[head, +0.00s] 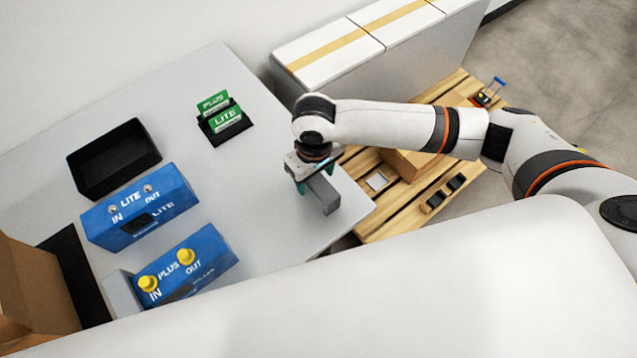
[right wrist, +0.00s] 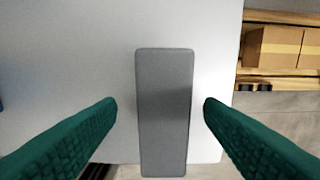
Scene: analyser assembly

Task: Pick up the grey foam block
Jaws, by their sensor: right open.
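The grey foam block (head: 323,195) is a long plain bar near the right edge of the white table, partly hidden under my right gripper in the head view. In the right wrist view the block (right wrist: 165,110) runs lengthwise between the two green fingers, with a gap on each side. My right gripper (head: 310,181) is open around the block and does not visibly touch it; its fingers also show in the right wrist view (right wrist: 160,112). My left gripper is not in view.
On the white table (head: 240,200) are a black tray (head: 73,162), a black holder (head: 228,133) with green PLUS and LITE cards, and blue LITE (head: 180,190) and PLUS (head: 215,245) boxes. A wooden pallet (head: 375,220) with parts and white cartons (head: 375,75) stand beyond.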

